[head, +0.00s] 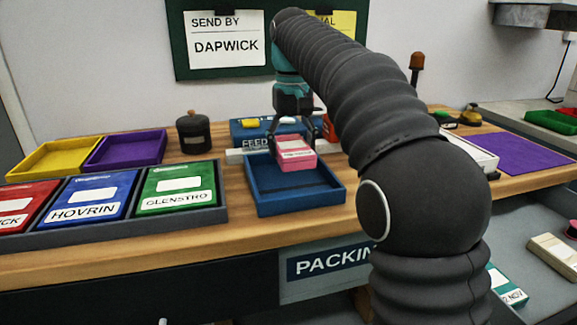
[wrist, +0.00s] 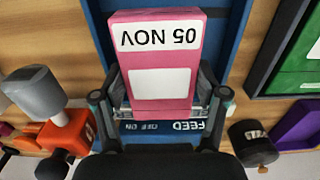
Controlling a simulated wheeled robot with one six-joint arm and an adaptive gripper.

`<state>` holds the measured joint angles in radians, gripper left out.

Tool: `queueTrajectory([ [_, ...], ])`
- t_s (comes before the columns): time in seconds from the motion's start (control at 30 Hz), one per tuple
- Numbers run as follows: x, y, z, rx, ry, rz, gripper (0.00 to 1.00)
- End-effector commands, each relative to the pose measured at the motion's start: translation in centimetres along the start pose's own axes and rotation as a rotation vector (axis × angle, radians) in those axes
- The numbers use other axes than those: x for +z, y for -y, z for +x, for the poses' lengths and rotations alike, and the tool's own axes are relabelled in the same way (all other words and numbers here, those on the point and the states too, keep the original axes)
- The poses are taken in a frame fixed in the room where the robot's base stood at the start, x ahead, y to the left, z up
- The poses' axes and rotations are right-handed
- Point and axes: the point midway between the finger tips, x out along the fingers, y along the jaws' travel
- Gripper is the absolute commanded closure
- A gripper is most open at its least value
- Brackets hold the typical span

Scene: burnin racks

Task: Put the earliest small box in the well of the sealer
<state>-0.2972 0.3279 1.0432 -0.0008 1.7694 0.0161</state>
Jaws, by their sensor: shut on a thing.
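My gripper (head: 295,130) is shut on a pink small box (head: 295,153) with white labels. The box also shows in the wrist view (wrist: 160,85), between both fingers, its label reading "05 NOV" upside down. In the head view it is over the back part of an open blue tray (head: 300,203); whether it touches the tray is unclear. A blue unit (head: 240,132) marked "FEED" stands right behind the tray. No part is labelled as a sealer. A teal box (head: 510,290), its label partly hidden but ending "2 NOV", lies low at the right.
Red, blue and green mailers, including "HOVRIN" (head: 88,197) and "GLENSTRO" (head: 180,188), lie in a grey rack at left. Yellow (head: 55,158) and purple (head: 125,150) trays and a dark pot (head: 194,133) stand behind. A board sign (head: 225,38) reads "SEND BY DAPWICK". A purple mat (head: 520,152) lies right.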

Motion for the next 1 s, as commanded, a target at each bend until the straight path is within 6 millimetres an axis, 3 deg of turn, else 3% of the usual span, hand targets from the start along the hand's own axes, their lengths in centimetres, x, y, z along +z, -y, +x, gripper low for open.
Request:
queueTrajectory([
  [0.17,-0.2,0.9,0.8,0.0,0.0,0.001,0.66],
  [0.47,-0.2,0.9,4.4,0.0,0.001,0.001,0.66],
  [0.9,-0.2,0.9,4.9,0.0,-0.001,0.001,0.66],
  [0.93,-0.2,0.9,4.9,0.0,-0.001,0.001,0.23],
  [1.0,-0.2,0.9,4.9,0.0,-0.001,0.001,0.05],
])
